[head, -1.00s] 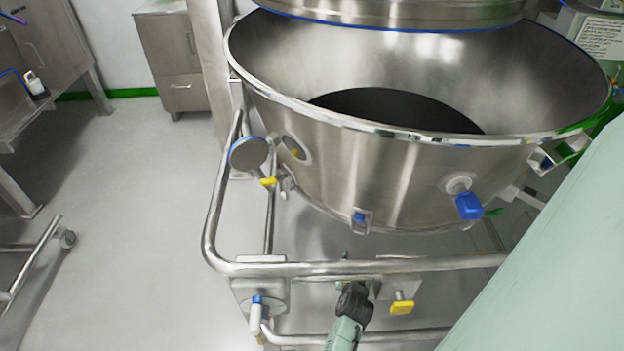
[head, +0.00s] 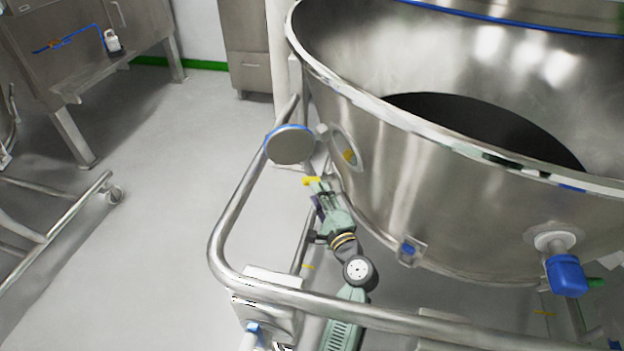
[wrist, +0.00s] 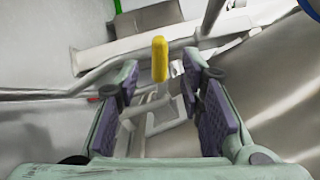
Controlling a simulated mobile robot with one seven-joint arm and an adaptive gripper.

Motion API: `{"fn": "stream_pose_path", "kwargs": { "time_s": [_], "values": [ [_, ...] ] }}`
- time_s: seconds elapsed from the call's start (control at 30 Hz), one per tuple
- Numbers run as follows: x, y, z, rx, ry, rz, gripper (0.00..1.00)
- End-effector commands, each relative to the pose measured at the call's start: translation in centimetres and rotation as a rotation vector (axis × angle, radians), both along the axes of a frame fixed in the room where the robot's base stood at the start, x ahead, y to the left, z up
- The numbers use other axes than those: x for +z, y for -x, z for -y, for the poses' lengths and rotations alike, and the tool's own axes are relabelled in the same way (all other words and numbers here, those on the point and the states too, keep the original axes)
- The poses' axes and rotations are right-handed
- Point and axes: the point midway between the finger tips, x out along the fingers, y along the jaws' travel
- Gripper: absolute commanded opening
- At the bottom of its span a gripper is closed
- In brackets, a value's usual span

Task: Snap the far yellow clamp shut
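The far yellow clamp (head: 311,181) has a small yellow handle beside the bowl's round blue-rimmed port cover. In the wrist view the yellow handle (wrist: 160,58) stands upright between and just beyond my fingertips, with a gap on each side. My gripper (head: 319,193) is close below the clamp, reaching up between the rail and the bowl. In the wrist view my gripper (wrist: 160,82) is open, with its purple pads apart and nothing held. The gripper partly hides the clamp's lower part in the head view. I cannot tell whether a fingertip touches it.
The large steel bowl (head: 440,180) rises close on the right. A curved steel rail (head: 225,225) runs left of and below my arm. The round port cover (head: 290,145) stands just behind the clamp. A blue-capped fitting (head: 566,274) sticks out at right.

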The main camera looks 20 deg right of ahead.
Motion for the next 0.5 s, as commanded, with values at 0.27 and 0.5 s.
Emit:
{"fn": "stream_pose_path", "kwargs": {
  "time_s": [0.27, 0.5],
  "values": [
    [0.1, -4.9, -0.1, -0.001, 0.003, 0.000, 0.35],
    [0.1, -6.5, -0.2, -0.002, 0.002, 0.000, 0.35]
  ]
}}
